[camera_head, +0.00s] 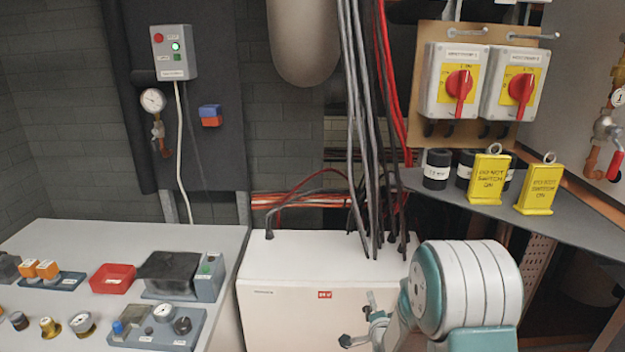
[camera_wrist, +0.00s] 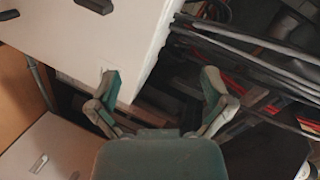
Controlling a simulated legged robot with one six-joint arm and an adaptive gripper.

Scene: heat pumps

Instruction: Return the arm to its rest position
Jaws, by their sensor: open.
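My arm is at the bottom right of the head view, white and teal, in front of the white cabinet (camera_head: 322,262). My gripper (camera_head: 358,325) shows beside it, low in front of the cabinet's face. In the wrist view, my gripper (camera_wrist: 160,88) has its two teal-tipped fingers spread wide apart, with nothing between them. The white cabinet (camera_wrist: 105,40) and dark cables (camera_wrist: 255,50) lie beyond the fingers.
At left, a grey bench (camera_head: 215,240) holds a red tray (camera_head: 113,278) and small parts. At right, a grey shelf (camera_head: 480,207) carries yellow tags (camera_head: 488,178) below red switches (camera_head: 458,85). Cables (camera_head: 362,130) drop to the cabinet top.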

